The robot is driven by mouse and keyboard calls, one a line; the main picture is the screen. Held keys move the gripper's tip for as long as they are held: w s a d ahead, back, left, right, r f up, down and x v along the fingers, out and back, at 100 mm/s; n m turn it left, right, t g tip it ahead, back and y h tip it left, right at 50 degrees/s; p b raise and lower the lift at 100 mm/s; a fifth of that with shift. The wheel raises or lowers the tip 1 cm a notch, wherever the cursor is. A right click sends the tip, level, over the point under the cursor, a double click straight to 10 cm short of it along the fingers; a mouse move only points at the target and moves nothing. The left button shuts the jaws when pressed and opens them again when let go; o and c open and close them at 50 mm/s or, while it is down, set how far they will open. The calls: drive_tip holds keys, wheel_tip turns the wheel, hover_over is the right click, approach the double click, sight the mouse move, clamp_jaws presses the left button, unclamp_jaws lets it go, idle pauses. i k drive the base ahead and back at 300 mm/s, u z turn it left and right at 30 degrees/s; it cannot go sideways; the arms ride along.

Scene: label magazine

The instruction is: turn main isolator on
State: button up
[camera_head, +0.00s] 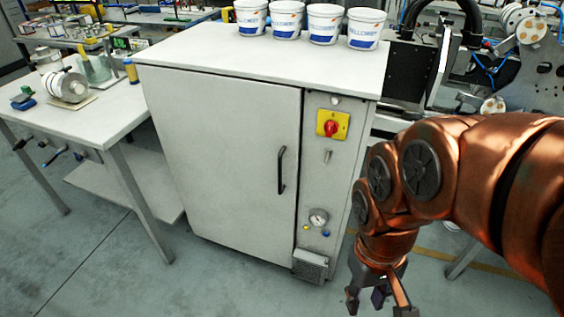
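The main isolator (331,126) is a red rotary knob on a yellow square plate. It sits high on the narrow right-hand panel of the white cabinet (222,140). The knob is too small in view to tell its position for certain. My gripper (378,306) hangs at the lower right, below and to the right of the isolator and well apart from it. It points downward near the bottom edge of the picture. Its fingers look spread apart with nothing visible between them.
Several white tubs (287,19) stand along the cabinet top. The cabinet front has a black door handle (281,170), a small lever (327,156) and a gauge (318,217). A work table (90,120) stands to the left. Machinery (525,70) fills the upper right. The floor before the cabinet is clear.

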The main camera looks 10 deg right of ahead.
sight(330, 127)
drive_tip(key=k, duration=1)
drive_tip(key=u, duration=2.8)
drive_tip(key=k, duration=0.9)
drive_tip(key=z, duration=1.3)
drive_tip(key=i, duration=0.5)
drive_tip(key=z, duration=0.05)
